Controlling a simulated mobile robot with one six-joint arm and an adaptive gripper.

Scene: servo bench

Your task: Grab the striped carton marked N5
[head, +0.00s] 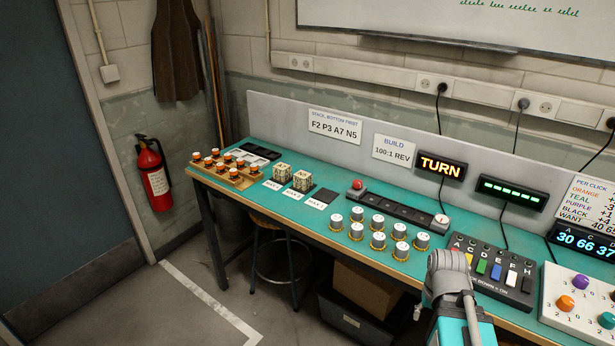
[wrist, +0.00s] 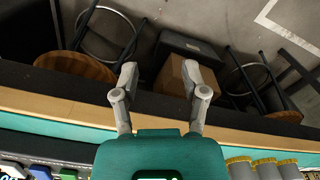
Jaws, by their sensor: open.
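The right one's marking looks like N5, but the print is too small to be sure. My gripper (wrist: 158,82) is open and empty in the wrist view, over the bench's front edge. My arm shows at the lower right of the head view, well to the right of the cartons. The wrist view shows neither carton.
An orange-capped set of pieces in a wooden tray (head: 247,183) lies left of the cartons. Several grey knobs (head: 378,241) stand between my arm and the cartons. A dark pad (head: 324,197) is right of the cartons. A stool (head: 275,222) and a cardboard box (head: 366,289) are below.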

